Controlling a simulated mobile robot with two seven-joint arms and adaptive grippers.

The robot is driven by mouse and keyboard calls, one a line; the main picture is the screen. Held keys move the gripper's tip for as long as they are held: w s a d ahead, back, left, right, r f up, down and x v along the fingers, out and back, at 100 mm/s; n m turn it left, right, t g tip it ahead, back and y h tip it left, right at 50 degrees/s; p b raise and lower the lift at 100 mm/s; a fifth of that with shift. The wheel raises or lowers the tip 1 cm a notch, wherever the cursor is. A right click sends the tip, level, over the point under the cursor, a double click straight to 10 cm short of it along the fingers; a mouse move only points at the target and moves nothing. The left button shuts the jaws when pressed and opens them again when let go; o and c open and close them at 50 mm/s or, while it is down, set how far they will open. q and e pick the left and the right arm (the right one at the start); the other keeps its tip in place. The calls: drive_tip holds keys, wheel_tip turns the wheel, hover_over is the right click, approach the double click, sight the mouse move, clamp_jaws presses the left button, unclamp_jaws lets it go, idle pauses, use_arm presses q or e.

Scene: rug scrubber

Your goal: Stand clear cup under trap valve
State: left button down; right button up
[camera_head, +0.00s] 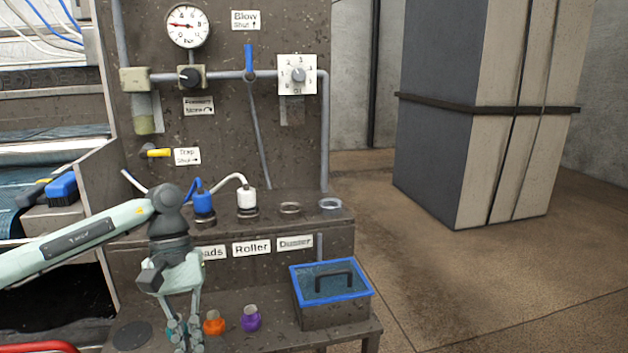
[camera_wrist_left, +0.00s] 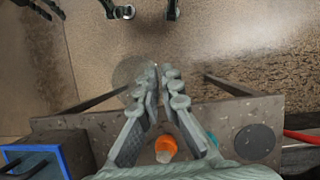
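A clear ring-like rim (camera_head: 330,204), which may be the clear cup, is at the right end of the upper ledge; its body is hard to make out. The yellow-handled trap valve (camera_head: 155,152) is on the panel beside its "Trap Shut" label (camera_head: 187,156). My left gripper (camera_head: 185,340) points down at the lower bench, left of an orange fitting (camera_head: 214,323). In the left wrist view its fingertips (camera_wrist_left: 161,72) are a narrow gap apart, with nothing clearly between them. A grey disc (camera_wrist_left: 130,72) shows partly behind one finger; I cannot tell what it is. My right gripper is not in view.
A purple fitting (camera_head: 251,319) and a blue-rimmed box (camera_head: 332,313) stand on the lower bench (camera_head: 280,338). Blue (camera_head: 203,203) and white (camera_head: 246,200) hose connectors and an empty ring (camera_head: 290,208) line the ledge. Open floor lies right, before a large wrapped block (camera_head: 470,150).

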use_arm(q)
drive_tip(key=m, duration=0.1)
drive_tip(key=d+m+y, duration=0.1)
drive_tip(key=shift+m, duration=0.6)
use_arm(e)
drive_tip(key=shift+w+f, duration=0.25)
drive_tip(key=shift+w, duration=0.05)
use_arm(q)
drive_tip(key=shift+f, duration=0.1)
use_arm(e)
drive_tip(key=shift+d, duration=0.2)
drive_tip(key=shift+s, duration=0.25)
